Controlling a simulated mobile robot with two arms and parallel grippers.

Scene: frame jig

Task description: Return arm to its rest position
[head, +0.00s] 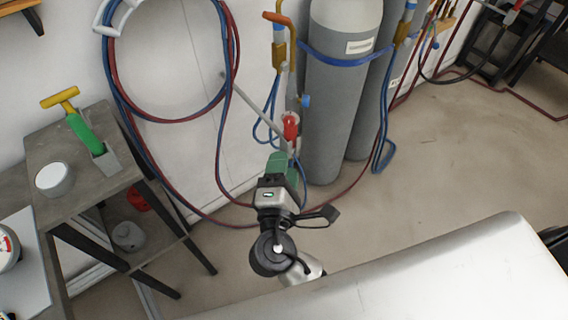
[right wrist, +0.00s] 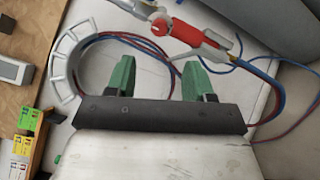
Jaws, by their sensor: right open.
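My right arm reaches up from the bottom middle of the head view. Its right gripper (head: 283,162) has green fingers and points away toward the wall and the gas cylinders. In the right wrist view the two green fingers of this gripper (right wrist: 160,68) stand wide apart with nothing between them. A torch with a red body (head: 290,127) shows just beyond the fingertips in the head view. In the right wrist view the torch (right wrist: 172,32) lies past the fingertips, with red and blue hoses; its exact distance is unclear. My left gripper is not in view.
Grey gas cylinders (head: 341,100) with a blue strap stand beyond the gripper. Looped red and blue hoses (head: 112,75) hang on the white wall. A grey shelf table (head: 85,190) stands at left with a green, yellow-handled tool (head: 84,130). Floor at right is clear.

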